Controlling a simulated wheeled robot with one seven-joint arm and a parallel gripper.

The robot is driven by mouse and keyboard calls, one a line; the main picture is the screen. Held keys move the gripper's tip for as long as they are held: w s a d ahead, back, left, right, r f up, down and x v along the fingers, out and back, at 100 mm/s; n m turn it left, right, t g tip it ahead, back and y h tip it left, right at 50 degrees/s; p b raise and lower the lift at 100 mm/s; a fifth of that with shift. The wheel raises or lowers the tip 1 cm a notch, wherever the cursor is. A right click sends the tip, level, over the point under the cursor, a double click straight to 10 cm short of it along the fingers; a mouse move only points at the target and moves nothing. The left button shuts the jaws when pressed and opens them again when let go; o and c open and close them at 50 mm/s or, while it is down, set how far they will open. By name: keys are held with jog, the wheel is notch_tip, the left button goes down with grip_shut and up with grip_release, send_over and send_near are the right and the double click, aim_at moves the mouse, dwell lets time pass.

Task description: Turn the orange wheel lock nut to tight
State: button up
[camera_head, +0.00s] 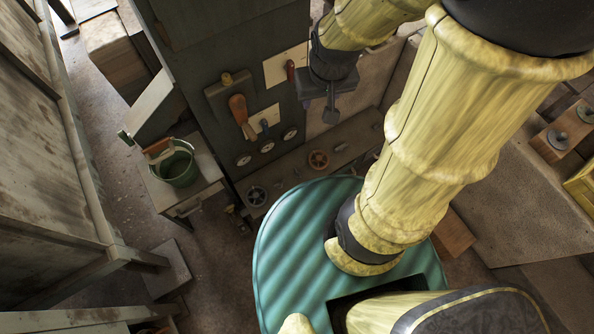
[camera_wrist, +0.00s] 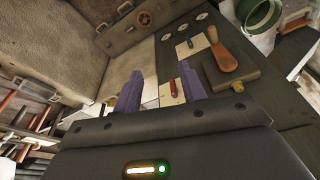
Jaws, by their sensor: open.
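A small orange-brown wheel (camera_head: 318,160) sits on the ledge below the dark panel. It also shows near the top of the wrist view (camera_wrist: 145,18). A separate lock nut cannot be made out at this size. My gripper (camera_head: 331,112) is in front of the panel's right side, above the wheel in the head view and apart from it. In the wrist view its two purple-grey fingers (camera_wrist: 160,82) stand wide apart with nothing held between them. The wheel lies well beyond the fingertips.
The dark panel (camera_head: 200,60) carries an orange-handled lever (camera_head: 240,112), a small red lever (camera_head: 290,70) and several dials (camera_head: 267,147). A dark wheel (camera_head: 257,195) lies left of the orange one. A green bucket (camera_head: 176,167) stands on a side table.

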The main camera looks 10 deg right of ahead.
jog(key=w+f+n+b, duration=0.1)
jog(key=w+f+b, duration=0.2)
jog(key=f+b, duration=0.7)
jog(key=w+f+g+b, duration=0.1)
jog(key=w+f+b, duration=0.2)
jog(key=f+b, duration=0.6)
jog(key=w+f+n+b, duration=0.1)
jog(key=w+f+b, duration=0.45)
jog(key=f, duration=0.75)
jog(key=n+g+b, duration=0.2)
jog(key=b, duration=1.9)
send_over(298, 174)
notch_tip(298, 174, down, 27)
jog(key=shift+w, duration=0.2)
jog(key=shift+f, duration=0.15)
notch_tip(298, 174, down, 17)
jog(key=b, duration=0.9)
jog(key=shift+f, duration=0.15)
jog(key=shift+a, duration=0.1)
jog(key=shift+c, duration=0.4)
grip_shut()
